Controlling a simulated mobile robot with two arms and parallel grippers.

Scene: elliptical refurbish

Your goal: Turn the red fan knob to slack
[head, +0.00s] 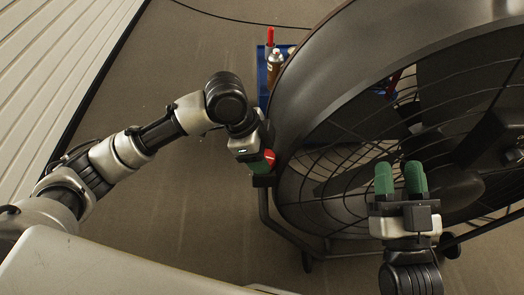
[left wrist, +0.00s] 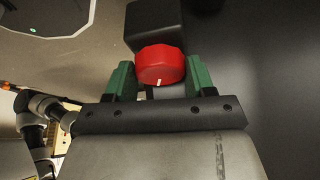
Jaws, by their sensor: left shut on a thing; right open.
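The red fan knob (left wrist: 160,66) sits on a dark box on the side of the large fan (head: 290,150). It is round, with a pale pointer mark on its lower edge in the left wrist view. My left gripper (left wrist: 160,80) has its green fingers on either side of the knob, shut on it. In the head view the left gripper (head: 262,162) is at the fan's left rim, and part of the knob (head: 270,158) shows red there. My right gripper (head: 401,178) is open and empty in front of the fan's grille.
A blue cart (head: 262,78) with bottles stands behind the fan's left rim. The fan stands on a tubular frame (head: 268,215). A white slatted wall (head: 50,60) is at the far left. Bare floor (head: 165,70) lies between wall and fan.

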